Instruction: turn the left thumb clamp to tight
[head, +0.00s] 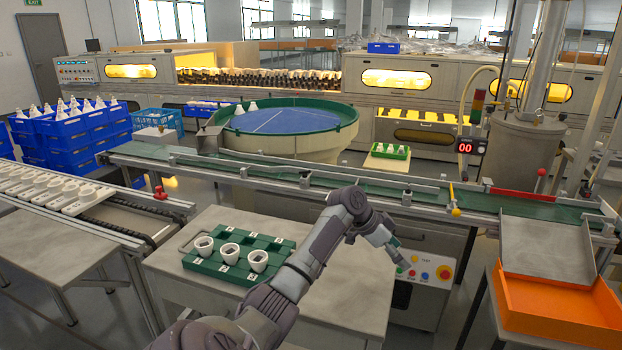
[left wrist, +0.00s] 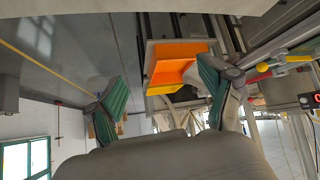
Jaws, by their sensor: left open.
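A yellow lever-like clamp (head: 455,208) stands on the near rail of the green conveyor, right of centre in the head view. I cannot tell for sure which is the left thumb clamp. A yellow part (left wrist: 263,67) shows at right in the left wrist view. My left gripper (head: 398,262) is in front of the button panel, below and left of the yellow clamp. Its fingers (left wrist: 165,95) are apart and empty.
A green tray with white cups (head: 228,251) lies on the near table (head: 200,290). The button panel (head: 425,272) is close behind my left gripper. An orange bin (head: 555,305) under a grey chute (head: 545,250) stands at right. The conveyor belt (head: 330,182) looks mostly empty.

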